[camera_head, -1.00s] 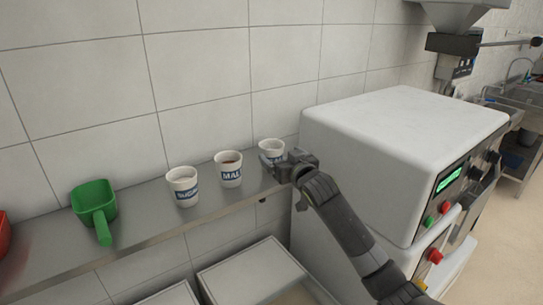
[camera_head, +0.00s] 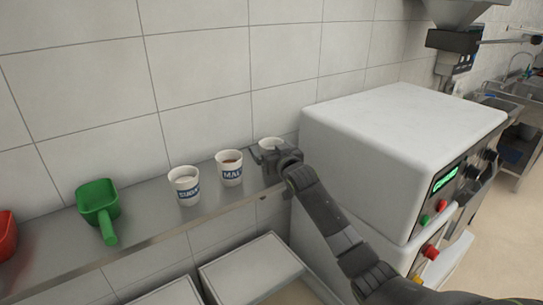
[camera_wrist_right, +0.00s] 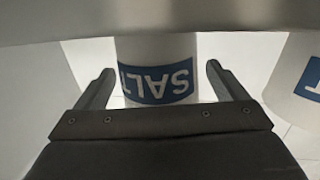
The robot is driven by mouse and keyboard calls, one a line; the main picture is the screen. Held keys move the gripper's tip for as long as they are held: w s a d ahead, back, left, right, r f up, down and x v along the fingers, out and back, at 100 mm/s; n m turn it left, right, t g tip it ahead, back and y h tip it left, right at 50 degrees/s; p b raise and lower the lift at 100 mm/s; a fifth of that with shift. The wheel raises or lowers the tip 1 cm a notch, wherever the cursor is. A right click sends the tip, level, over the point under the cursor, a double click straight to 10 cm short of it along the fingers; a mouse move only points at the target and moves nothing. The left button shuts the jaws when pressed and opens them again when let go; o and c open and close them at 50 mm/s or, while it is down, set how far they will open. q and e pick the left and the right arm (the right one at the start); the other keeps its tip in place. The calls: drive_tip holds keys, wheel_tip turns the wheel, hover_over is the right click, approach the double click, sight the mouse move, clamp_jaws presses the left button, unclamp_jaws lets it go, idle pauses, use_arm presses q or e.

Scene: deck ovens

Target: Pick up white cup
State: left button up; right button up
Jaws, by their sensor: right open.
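A white cup with a blue SALT label (camera_wrist_right: 157,70) stands between the two fingers of my right gripper in the right wrist view, with gaps on both sides. In the head view this cup (camera_head: 270,143) is at the right end of the shelf, and the gripper hides most of it. My right gripper (camera_head: 266,156) is open around the cup's front. Two more white cups stand to its left: one with a MAL label (camera_head: 230,174) and one with a SUGAR label (camera_head: 184,190), each with something inside. My left gripper is not in view.
The steel shelf (camera_head: 150,225) runs along the tiled wall. A green scoop (camera_head: 99,205) and part of a red one (camera_head: 6,235) lie at its left. A large white machine (camera_head: 400,140) stands close on the right. Pale lidded bins (camera_head: 250,268) sit below the shelf.

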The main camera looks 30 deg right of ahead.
drive_tip(key=shift+c, duration=0.3)
drive_tip(key=c, duration=1)
